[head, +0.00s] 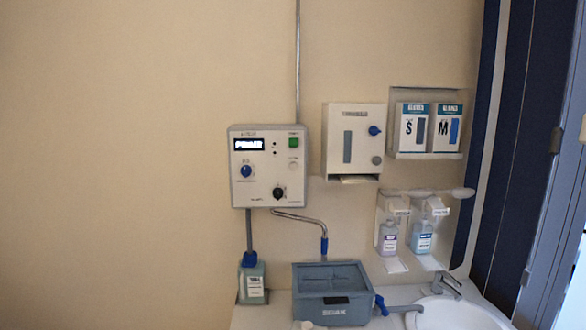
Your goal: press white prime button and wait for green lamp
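A pale grey control box (255,195) hangs on the wall near the middle of the head view. A small round white button (293,166) sits on its right side, below a square green button or lamp (294,142). I cannot tell whether the green one is lit. Two small dark dots (275,147) lie to its left. A lit display (249,144) shows white text too blurred to read surely. A blue knob (246,171) and a black knob (278,193) are below. Neither of my grippers is in view.
A grey-blue basin box (330,280) stands on the counter under a bent metal spout (305,217). A labelled bottle (253,284) is beside it. A towel dispenser (350,120), glove boxes (428,128), soap bottles (390,238) and a sink (455,315) are right. The left wall is bare.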

